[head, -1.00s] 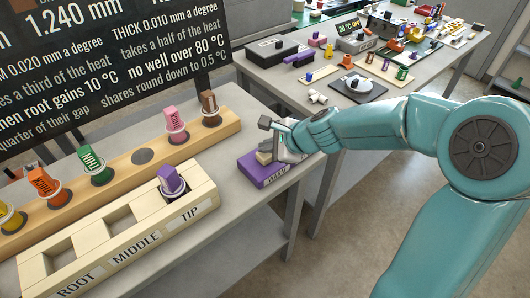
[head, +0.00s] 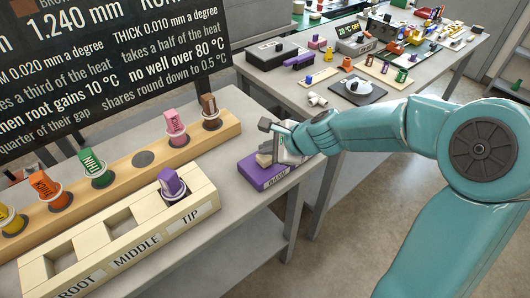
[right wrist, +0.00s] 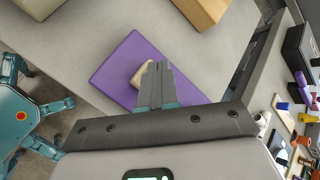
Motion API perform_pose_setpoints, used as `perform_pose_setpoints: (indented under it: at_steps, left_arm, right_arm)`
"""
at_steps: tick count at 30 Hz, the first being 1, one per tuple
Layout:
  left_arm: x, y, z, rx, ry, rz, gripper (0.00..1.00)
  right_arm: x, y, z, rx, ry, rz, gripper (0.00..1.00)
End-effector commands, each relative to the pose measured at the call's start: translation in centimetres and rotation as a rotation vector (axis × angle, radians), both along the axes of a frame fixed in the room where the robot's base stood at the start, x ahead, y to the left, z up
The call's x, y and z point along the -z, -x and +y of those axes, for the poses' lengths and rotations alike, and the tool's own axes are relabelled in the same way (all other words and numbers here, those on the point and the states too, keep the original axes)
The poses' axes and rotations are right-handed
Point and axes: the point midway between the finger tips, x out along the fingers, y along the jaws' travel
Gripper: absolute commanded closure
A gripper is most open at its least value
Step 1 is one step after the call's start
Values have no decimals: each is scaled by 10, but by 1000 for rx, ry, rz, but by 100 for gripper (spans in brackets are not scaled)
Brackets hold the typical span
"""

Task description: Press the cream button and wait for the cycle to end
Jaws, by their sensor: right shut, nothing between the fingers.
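A purple box (head: 276,173) with a label on its front sits near the right edge of the near table. The cream button (head: 263,160) is on its top. In the right wrist view the button (right wrist: 140,76) shows beside the fingers on the purple box (right wrist: 118,68). My right gripper (right wrist: 158,66) is shut and empty. Its fingertips overlap the button's right side there; I cannot tell whether they touch it. In the head view my right gripper (head: 268,140) is over the box and partly hides the button. My left gripper is not in view.
A cream block (head: 205,209) marked ROOT, MIDDLE and TIP holds a purple piece (head: 171,182) at TIP. A wooden rack (head: 228,128) with coloured pieces stands behind it. A dark board rises behind. A second table holds a small display (head: 350,29) and several tools.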

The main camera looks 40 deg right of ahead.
Motion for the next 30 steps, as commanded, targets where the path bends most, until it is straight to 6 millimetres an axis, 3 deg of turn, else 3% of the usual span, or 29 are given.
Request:
perform_pose_setpoints:
  at_steps: [3,16,30]
  left_arm:
    - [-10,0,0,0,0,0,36]
    - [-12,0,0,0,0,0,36]
    - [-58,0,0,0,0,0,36]
  right_arm:
    - [-10,0,0,0,0,0,100]
    - [-13,0,0,1,0,-1,100]
    - [-59,0,0,-1,0,-2,100]
